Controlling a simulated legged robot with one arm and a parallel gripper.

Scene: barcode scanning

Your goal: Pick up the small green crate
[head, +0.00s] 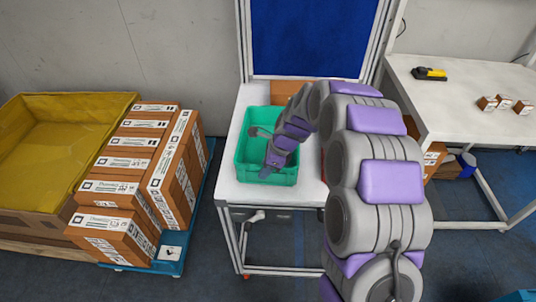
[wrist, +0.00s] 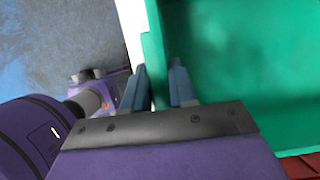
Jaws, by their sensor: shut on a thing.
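The small green crate (head: 253,176) stands upright on the white table, below the blue panel in the head view. My gripper (head: 268,172) is at the crate's near wall. In the wrist view the green crate (wrist: 245,70) fills the right side. There my gripper (wrist: 164,85) has one finger outside the wall and one inside, shut on the wall. In the head view my arm hides part of the crate's right side and inside.
The white table (head: 230,192) carries the crate, with a brown box (head: 285,90) behind it. Stacked brown cartons (head: 140,165) and a yellow-lined bin (head: 70,140) stand left. A right-hand table (head: 465,85) holds a yellow-black scanner (head: 430,74) and small boxes (head: 503,102).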

